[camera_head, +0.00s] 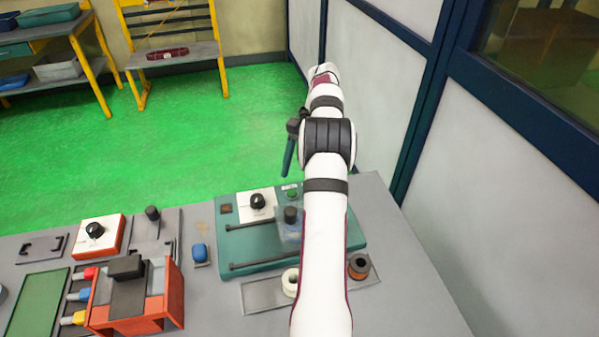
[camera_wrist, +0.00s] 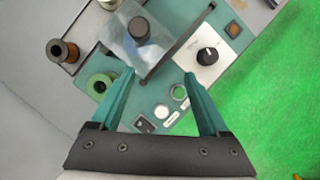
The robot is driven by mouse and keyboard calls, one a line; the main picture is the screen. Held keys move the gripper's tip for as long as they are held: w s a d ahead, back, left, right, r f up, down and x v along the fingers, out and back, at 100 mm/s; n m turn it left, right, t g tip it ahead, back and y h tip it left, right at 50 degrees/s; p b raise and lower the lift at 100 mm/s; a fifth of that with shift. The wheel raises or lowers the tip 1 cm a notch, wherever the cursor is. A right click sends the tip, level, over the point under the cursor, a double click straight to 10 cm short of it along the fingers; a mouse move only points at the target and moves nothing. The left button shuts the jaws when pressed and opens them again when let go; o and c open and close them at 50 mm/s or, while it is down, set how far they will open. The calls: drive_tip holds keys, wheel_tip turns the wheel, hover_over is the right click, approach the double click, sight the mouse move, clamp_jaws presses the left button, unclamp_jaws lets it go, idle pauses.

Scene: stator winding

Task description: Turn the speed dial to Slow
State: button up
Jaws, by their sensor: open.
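A black dial knob (camera_head: 258,201) on a white plate sits on the teal machine (camera_head: 226,244). In the wrist view the same knob (camera_wrist: 208,56) lies just right of the right fingertip. Its label marks are too small to read, so I cannot tell its setting. Another black knob (camera_head: 95,230) is on an orange box; I cannot tell from lettering which is the speed dial. My gripper (camera_wrist: 160,76) is open and empty, with teal fingers above the machine and apart from the knob. In the head view it (camera_head: 289,158) hangs beyond the machine's back edge.
A clear cover with a black knob (camera_wrist: 138,30) and a dark rail (camera_wrist: 178,43) are near the fingers. A green button (camera_head: 291,194) is at the machine's back. A brown spool (camera_head: 358,266) and white spool (camera_head: 290,282) stand in front. An orange fixture (camera_head: 165,300) is at left.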

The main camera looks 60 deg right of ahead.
drive_tip(key=shift+s+r, duration=0.15)
drive_tip(key=shift+s, duration=0.1)
drive_tip(key=w+r+m+t+h, duration=0.25)
drive_tip(key=w+m, duration=0.25)
drive_tip(key=m, duration=0.5)
approach(258, 197)
drive_tip(key=shift+t+y, duration=0.25)
drive_tip(key=shift+t, duration=0.2)
drive_tip(key=x, duration=0.9)
drive_tip(key=shift+s+d+f, duration=0.1)
drive_tip(key=shift+s+f, duration=0.15)
drive_tip(key=shift+s, duration=0.1)
